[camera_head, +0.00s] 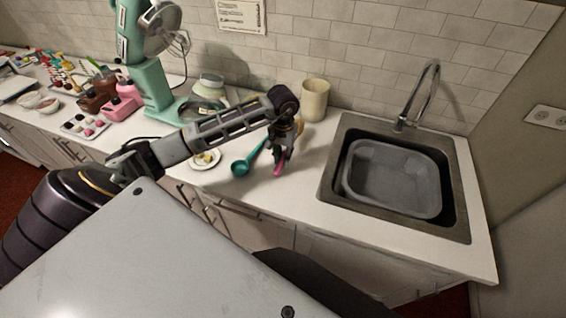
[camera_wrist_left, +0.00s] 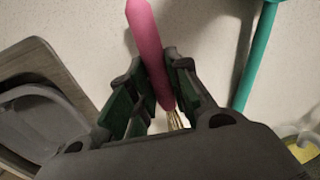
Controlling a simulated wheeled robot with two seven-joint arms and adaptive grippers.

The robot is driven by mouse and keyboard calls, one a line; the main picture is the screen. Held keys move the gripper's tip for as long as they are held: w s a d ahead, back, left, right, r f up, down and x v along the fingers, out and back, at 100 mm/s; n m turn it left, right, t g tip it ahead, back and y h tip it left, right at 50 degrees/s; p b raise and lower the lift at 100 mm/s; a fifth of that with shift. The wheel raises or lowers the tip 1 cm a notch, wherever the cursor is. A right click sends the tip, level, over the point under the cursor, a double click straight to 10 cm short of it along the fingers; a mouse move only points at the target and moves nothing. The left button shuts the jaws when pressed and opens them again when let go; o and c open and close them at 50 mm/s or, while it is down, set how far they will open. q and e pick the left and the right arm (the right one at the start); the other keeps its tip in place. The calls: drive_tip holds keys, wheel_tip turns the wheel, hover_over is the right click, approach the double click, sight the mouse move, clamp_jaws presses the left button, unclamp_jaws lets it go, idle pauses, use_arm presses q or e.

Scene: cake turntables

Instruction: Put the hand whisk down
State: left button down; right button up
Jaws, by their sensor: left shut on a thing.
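My left gripper (camera_head: 283,152) is over the counter between the mint stand mixer and the sink. It is shut on the hand whisk, whose pink handle (camera_head: 279,169) shows below the fingers. In the left wrist view the pink handle (camera_wrist_left: 148,50) runs up from between the fingers of the left gripper (camera_wrist_left: 160,95). A short bit of pale wires shows at its lower end; the rest of the whisk is hidden. I cannot tell whether the handle touches the counter. My right gripper is not in view.
A teal ladle (camera_head: 240,168) lies just left of the gripper; its handle also shows in the wrist view (camera_wrist_left: 255,60). A small plate (camera_head: 205,159) and a cream canister (camera_head: 314,100) are nearby. The sink (camera_head: 335,172) holds a grey tub (camera_head: 438,190). Counter before the gripper is clear.

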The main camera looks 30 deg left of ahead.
sight(283, 169)
use_arm(q)
drive_tip(key=shift+f+p, duration=0.45)
drive_tip(key=shift+f, duration=1.35)
drive_tip(key=shift+f, duration=0.25)
drive_tip(key=c, duration=1.3)
unclamp_jaws()
drive_tip(key=shift+r, duration=0.25)
drive_tip(key=shift+r, duration=0.7)
drive_tip(key=shift+r+b, duration=1.35)
drive_tip(key=shift+r, duration=3.9)
